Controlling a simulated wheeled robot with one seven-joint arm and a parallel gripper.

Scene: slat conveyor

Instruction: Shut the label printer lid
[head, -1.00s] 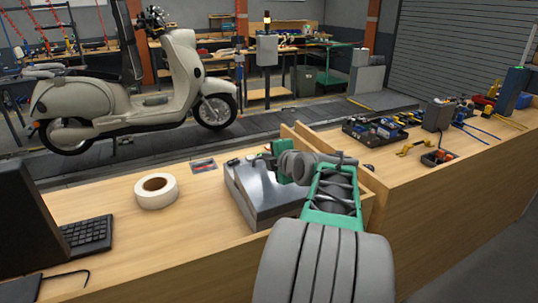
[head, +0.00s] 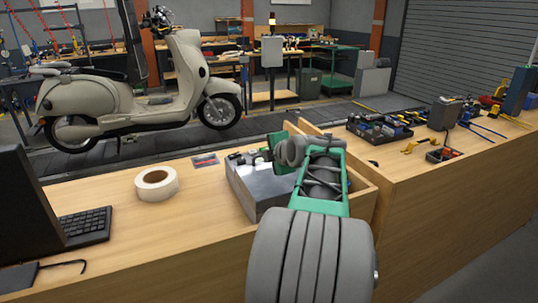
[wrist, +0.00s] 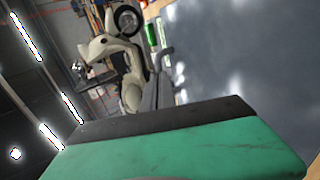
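The label printer (head: 262,192) is a grey box on the wooden bench, right of the tape roll. A pale grey panel that looks like its lid shows on the near side; its exact angle is unclear. My gripper (head: 279,151), green and grey, is over the printer's far right part, and my arm hides the right side. In the wrist view a smooth blue-grey surface (wrist: 245,70), apparently the lid, fills the right side close to my gripper (wrist: 175,120). The green, dark-edged gripper end fills the bottom there. Contact and finger opening cannot be made out.
A white tape roll (head: 156,183), a keyboard (head: 86,228) and a dark monitor (head: 25,205) stand left of the printer. A scooter (head: 130,105) stands on the conveyor beyond.

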